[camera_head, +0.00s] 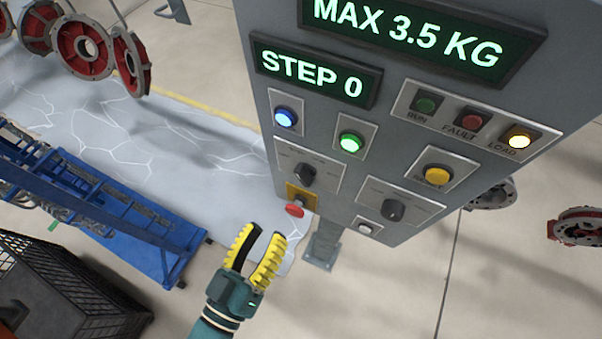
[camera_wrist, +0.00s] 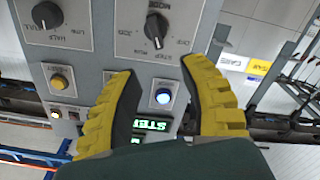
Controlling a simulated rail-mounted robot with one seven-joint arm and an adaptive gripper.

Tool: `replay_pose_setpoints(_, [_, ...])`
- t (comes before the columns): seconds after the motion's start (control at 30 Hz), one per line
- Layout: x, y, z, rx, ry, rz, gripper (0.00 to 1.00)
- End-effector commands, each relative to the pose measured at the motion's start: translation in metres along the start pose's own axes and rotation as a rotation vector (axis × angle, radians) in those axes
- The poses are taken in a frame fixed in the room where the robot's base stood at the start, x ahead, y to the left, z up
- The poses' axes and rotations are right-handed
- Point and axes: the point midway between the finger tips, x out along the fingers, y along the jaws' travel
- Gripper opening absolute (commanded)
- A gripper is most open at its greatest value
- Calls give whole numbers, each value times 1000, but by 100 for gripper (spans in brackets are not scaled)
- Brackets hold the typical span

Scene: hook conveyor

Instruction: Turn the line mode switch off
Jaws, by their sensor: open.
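The line mode switch is a dark rotary knob (camera_head: 304,174) on a grey plate at the left of the control panel. In the wrist view the knob (camera_wrist: 156,30) appears upside down below the word MODE. Its white mark points down in that picture, toward the label STEP. My gripper (camera_head: 263,236) is open and empty, in front of and below the panel's lower left. In the wrist view my gripper's yellow fingers (camera_wrist: 158,70) frame the blue button, with the knob just beyond the fingertips. No contact with the knob shows.
The panel also has a blue button (camera_head: 286,117), green button (camera_head: 350,142), yellow button (camera_head: 437,175), red emergency button (camera_head: 294,210) and second knob (camera_head: 392,210). A display (camera_head: 315,73) reads STEP 0. A blue cart (camera_head: 120,220) and dark crate (camera_head: 70,300) stand left.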

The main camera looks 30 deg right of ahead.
Motion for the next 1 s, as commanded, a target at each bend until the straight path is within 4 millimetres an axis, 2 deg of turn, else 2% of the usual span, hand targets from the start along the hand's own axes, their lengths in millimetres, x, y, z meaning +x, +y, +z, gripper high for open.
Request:
replay_pose_setpoints(0.3, [79,3,-2,-2,-5,5,44])
replay_pose_setpoints(0.5, [121,2,-2,-1,-4,3,44])
replay_pose_setpoints(0.7, [140,0,0,-1,-2,-1,44])
replay_pose_setpoints(0.97, [140,0,0,-1,-2,-2,43])
replay_pose_setpoints(1.0, [140,0,0,-1,-2,-2,35])
